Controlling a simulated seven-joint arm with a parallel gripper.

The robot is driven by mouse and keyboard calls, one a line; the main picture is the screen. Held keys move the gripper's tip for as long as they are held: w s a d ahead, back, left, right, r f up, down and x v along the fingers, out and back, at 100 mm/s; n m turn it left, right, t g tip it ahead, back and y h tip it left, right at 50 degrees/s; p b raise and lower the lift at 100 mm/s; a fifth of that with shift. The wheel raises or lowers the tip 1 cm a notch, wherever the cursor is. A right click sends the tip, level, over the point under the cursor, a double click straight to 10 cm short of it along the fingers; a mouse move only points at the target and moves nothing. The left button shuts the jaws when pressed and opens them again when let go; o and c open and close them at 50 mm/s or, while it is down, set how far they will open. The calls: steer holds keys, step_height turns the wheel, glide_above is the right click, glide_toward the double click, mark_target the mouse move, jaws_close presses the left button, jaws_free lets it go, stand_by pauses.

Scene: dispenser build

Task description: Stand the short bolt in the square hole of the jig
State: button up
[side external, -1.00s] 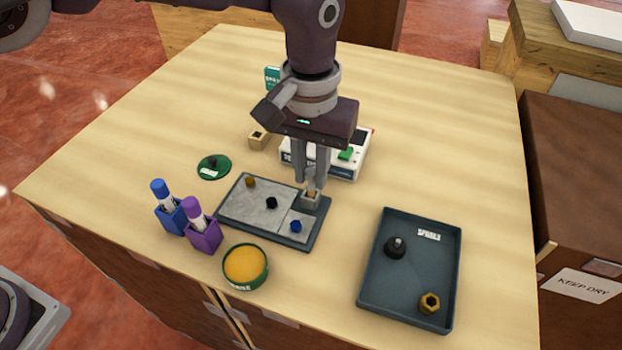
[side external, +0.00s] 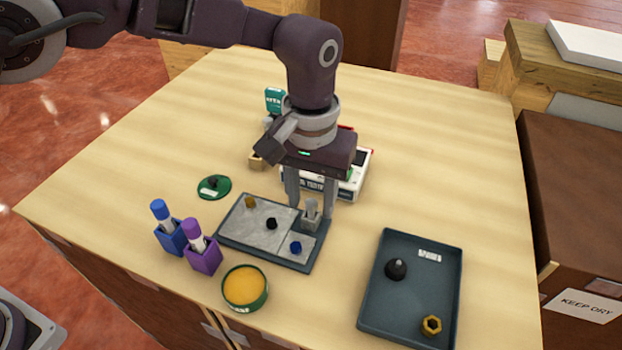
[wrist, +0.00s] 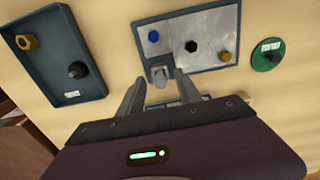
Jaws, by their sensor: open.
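A small grey upright piece (side external: 312,214) stands at the back right corner of a grey plate (side external: 230,236). It also shows in the wrist view (wrist: 158,76), where it has a blocky, pale top. I cannot tell whether it is the jig, or whether the short bolt stands in it. My gripper (side external: 310,208) is open, with one finger on each side of this piece and a gap to both. In the wrist view my gripper (wrist: 159,80) shows the same. A brass (side external: 250,202), a black (side external: 271,223) and a blue bolt-like part (side external: 295,248) sit on the plate.
A dark tray (side external: 400,310) at right holds a black part (side external: 396,269) and a brass nut (side external: 431,325). A green dish (side external: 214,187), blue and purple pen holders (side external: 202,258) and a yellow-filled cup (side external: 245,288) surround the plate. A white device (side external: 350,185) stands behind.

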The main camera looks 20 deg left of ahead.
mark_target(310, 202)
step_height(310, 202, up, 12)
steer(key=shift+f, duration=0.25)
steer(key=s+a+r+t+h, duration=0.1)
steer(key=s+a+r, duration=0.2)
steer(key=a+r, duration=0.35)
steer(key=s+a+r+t+h, duration=0.1)
steer(key=s+a+r, duration=0.15)
steer(key=a, duration=0.65)
steer(key=s+a+f+t+y, duration=0.1)
steer(key=s+a+f, duration=0.2)
steer(key=s+a, duration=0.3)
steer(key=s+a+f+t+y, duration=0.1)
steer(key=s+a, duration=0.4)
steer(key=s, duration=0.6)
step_height(310, 202, down, 2)
steer(key=shift+s+a+f+t, duration=0.2)
steer(key=shift+a+t, duration=0.15)
steer(key=shift+t, duration=0.45)
